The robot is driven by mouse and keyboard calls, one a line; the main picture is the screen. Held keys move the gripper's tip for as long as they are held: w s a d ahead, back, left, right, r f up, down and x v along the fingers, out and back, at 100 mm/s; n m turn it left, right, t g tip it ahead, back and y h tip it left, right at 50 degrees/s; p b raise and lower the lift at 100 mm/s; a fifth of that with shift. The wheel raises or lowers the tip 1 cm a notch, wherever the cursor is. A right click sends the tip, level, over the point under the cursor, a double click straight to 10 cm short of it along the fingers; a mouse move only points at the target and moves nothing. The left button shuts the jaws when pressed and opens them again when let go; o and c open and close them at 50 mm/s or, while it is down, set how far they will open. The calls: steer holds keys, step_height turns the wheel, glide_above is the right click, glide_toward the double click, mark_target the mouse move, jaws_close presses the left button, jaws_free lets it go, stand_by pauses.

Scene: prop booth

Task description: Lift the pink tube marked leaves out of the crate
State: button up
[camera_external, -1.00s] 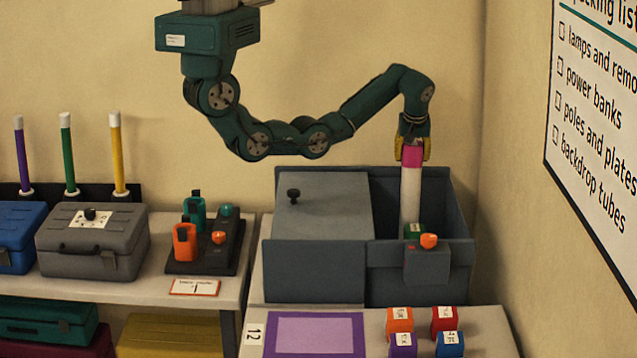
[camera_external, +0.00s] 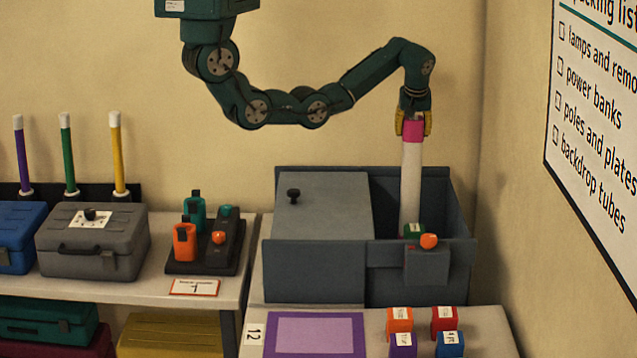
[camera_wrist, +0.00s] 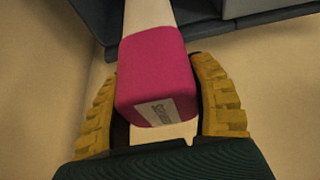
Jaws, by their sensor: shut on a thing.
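The tube (camera_external: 411,180) has a cream-white body and a pink top band. It stands upright in the open right part of the grey-blue crate (camera_external: 320,272). Its lower end is hidden behind the crate's front. My gripper (camera_external: 413,127) is shut on the pink top, above the crate's rim. In the wrist view, the pink end (camera_wrist: 155,75) sits between the two yellow fingers of my gripper (camera_wrist: 155,105). A label on it shows, but I cannot read it clearly. The tube's body runs away toward the crate at the top of that view.
A grey lid (camera_external: 322,205) with a black knob covers the crate's left part. Several coloured blocks (camera_external: 400,320) stand in front. The wall is close on the right.

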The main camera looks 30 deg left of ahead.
steer(key=shift+r+p, duration=3.4)
steer(key=shift+r, duration=0.15)
step_height(320, 180, up, 7)
steer(key=p, duration=0.7)
step_height(320, 180, up, 7)
steer(key=p, duration=0.6)
